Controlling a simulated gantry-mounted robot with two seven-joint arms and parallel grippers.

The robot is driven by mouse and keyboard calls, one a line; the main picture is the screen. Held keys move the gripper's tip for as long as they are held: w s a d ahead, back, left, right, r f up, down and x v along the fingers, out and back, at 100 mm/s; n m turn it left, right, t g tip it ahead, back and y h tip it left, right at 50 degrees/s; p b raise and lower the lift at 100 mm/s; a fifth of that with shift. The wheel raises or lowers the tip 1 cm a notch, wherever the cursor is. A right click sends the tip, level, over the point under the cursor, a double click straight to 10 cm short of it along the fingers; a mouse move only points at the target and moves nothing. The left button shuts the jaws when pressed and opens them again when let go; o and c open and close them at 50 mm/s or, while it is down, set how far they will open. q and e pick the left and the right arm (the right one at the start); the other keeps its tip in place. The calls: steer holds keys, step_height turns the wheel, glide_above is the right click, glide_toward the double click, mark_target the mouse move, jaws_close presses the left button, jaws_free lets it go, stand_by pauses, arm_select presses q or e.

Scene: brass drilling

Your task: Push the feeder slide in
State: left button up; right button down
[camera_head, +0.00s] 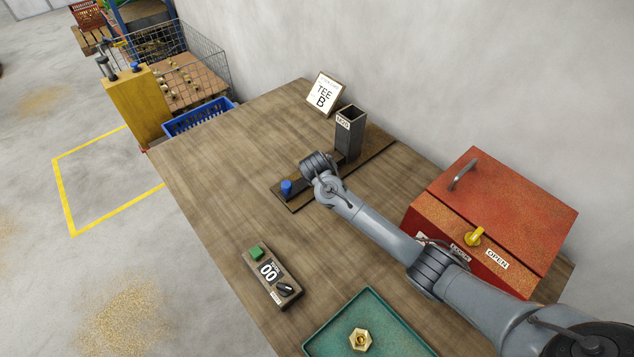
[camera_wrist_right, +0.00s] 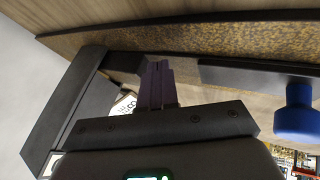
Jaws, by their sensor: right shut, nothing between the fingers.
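The feeder slide (camera_head: 297,185) is a dark bar with a blue knob (camera_head: 287,187) on its left end, lying on a flat base plate. A dark upright square magazine (camera_head: 347,137) stands at the base's far right part. My right wrist hangs over the slide between knob and magazine in the head view and hides its fingertips. In the right wrist view, my right gripper (camera_wrist_right: 156,82) is shut and empty, between the magazine (camera_wrist_right: 62,112) and the near end of the slide bar (camera_wrist_right: 255,75). The knob (camera_wrist_right: 294,114) is apart from the fingers. My left gripper is out of view.
A green tray (camera_head: 330,338) holding a brass nut (camera_head: 360,339) and a control box (camera_head: 270,277) are in front. A sign (camera_head: 325,94) stands behind. The table's left part is clear.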

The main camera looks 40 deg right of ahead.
mark_target(338, 163)
steer(key=shift+d+b, duration=0.35)
steer(key=shift+d, duration=0.45)
steer(key=d, duration=0.2)
steer(key=d+p, duration=0.1)
steer(key=d, duration=0.1)
steer(key=shift+w+d, duration=0.2)
steer(key=shift+d, duration=0.35)
steer(key=shift+a, duration=0.15)
